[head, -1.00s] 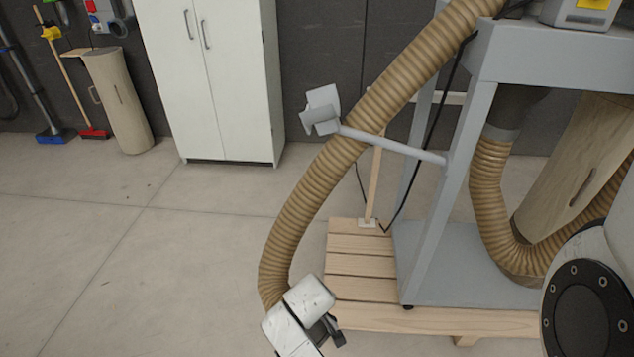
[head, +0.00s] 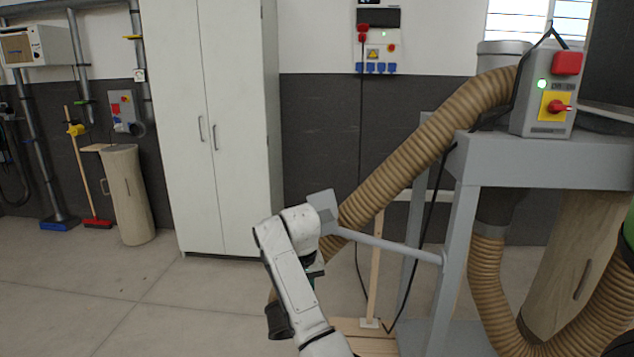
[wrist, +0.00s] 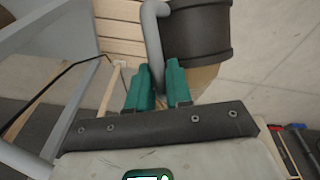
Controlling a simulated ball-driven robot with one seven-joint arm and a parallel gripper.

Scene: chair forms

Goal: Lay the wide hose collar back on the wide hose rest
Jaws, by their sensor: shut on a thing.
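The wide hose collar (head: 279,320) is a dark cylinder, seen below and left of my wrist in the head view. In the wrist view the collar (wrist: 200,32) sits just beyond my fingers, with a grey curved handle (wrist: 153,42). My gripper (wrist: 158,75) has its green fingers shut on this handle. In the head view my fingers are mostly hidden by the arm. The ribbed tan wide hose (head: 420,148) runs down behind my arm. The wide hose rest (head: 320,203) is a grey angled plate on a bar, right beside my wrist and partly covered by it. The collar is below it.
The grey machine frame (head: 455,235) stands at right, with a switch box (head: 547,95) on top. A thin black cable (head: 420,240) hangs beside it. A wooden pallet (head: 368,345) lies low in front. A white cabinet (head: 222,125) stands behind; the floor at left is clear.

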